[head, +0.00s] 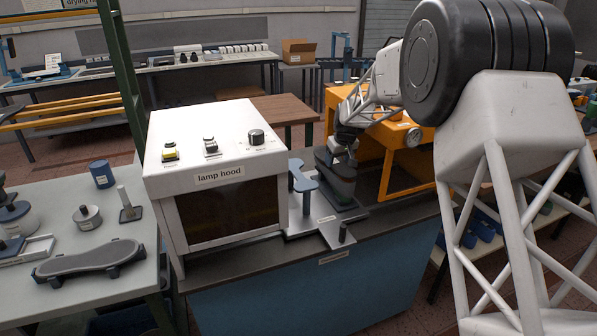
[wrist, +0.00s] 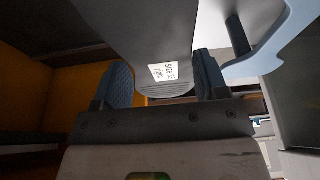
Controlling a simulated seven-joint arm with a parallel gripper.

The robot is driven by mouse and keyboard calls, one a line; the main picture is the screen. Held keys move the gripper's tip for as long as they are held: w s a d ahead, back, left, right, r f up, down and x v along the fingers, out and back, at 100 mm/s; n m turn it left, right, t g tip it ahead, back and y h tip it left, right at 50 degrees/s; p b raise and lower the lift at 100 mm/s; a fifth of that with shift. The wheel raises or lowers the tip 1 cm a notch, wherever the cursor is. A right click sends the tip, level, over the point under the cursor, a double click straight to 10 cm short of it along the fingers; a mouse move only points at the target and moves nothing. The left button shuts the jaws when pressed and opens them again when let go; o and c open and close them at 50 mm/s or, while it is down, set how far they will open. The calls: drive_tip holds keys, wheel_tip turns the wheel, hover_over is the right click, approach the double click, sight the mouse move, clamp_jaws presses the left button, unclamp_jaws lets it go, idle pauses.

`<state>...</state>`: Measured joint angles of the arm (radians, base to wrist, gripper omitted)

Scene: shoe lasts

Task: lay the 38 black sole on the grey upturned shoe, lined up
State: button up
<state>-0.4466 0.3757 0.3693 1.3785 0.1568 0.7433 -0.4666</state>
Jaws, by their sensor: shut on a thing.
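My gripper (head: 344,147) is low at the stand to the right of the lamp hood. In the wrist view its two blue padded fingers (wrist: 166,88) are shut on the sides of the dark grey-black sole (wrist: 145,30). A white label on the sole reads "Size" and "right"; its number is too blurred to be sure of. A dark upturned shoe form (head: 343,188), with a greenish part, stands under my gripper in the head view. Sole and shoe blend there, so I cannot tell whether they touch or line up.
The white lamp hood (head: 210,165) stands close left of my gripper. An orange frame (head: 400,160) stands right and behind. A long grey shaped piece (head: 90,262) lies on the left table.

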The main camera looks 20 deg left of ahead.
sight(338, 164)
drive_tip(key=shift+f, duration=0.5)
idle(0.5)
drive_tip(key=shift+r, duration=0.2)
idle(0.8)
drive_tip(key=o, duration=1.1)
drive_tip(key=shift+c, duration=0.2)
drive_tip(key=shift+o, duration=0.4)
drive_tip(key=shift+r, duration=3.45)
